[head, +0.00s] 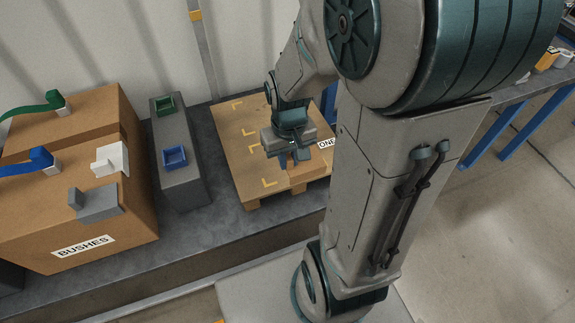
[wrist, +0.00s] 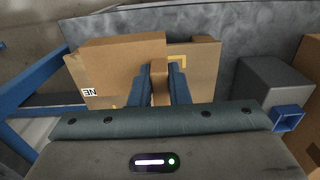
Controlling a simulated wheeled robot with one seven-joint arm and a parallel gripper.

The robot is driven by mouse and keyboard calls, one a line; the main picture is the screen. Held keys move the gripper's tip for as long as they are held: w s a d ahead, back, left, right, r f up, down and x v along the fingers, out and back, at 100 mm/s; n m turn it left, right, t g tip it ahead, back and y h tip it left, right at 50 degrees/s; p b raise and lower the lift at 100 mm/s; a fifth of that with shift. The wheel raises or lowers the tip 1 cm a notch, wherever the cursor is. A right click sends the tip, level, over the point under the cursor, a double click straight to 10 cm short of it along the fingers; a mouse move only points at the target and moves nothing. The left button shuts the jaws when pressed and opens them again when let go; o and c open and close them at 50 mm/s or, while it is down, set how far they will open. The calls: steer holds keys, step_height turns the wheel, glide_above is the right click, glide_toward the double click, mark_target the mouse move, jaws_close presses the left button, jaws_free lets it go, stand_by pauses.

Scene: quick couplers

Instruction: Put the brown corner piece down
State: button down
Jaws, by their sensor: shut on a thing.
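My gripper (head: 291,158) is over the right front part of a light brown wooden pallet (head: 233,150) with yellow corner marks. In the wrist view its two blue fingers (wrist: 161,86) are closed on a narrow upright part of the brown corner piece (wrist: 122,66). The wider body of the piece lies left of the fingers in that view. In the head view the piece (head: 308,172) shows only partly under my gripper; my arm hides the rest. I cannot tell whether its underside touches the pallet.
The pallet's left side is clear.

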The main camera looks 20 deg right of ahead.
steer(key=shift+s+f+b, duration=0.2)
steer(key=shift+s+b, duration=0.1)
steer(key=shift+s, duration=0.25)
steer(key=shift+w+d+f+b, duration=0.2)
steer(key=shift+w+f+b, duration=0.15)
steer(key=shift+w+f, duration=1.5)
steer(key=shift+w+d+f+b, duration=0.15)
steer(key=shift+w+f+b, duration=0.2)
steer(key=shift+w+f, duration=1.5)
steer(key=shift+w+d+f+b, duration=0.2)
steer(key=shift+w+f+b, duration=0.15)
steer(key=shift+w+f, duration=1.5)
steer(key=shift+w+r, duration=0.1)
steer(key=shift+w, duration=0.05)
steer(key=shift+f, duration=0.2)
steer(key=c, duration=1.4)
jaws_free()
steer(key=shift+o, duration=0.2)
steer(key=shift+r, duration=0.1)
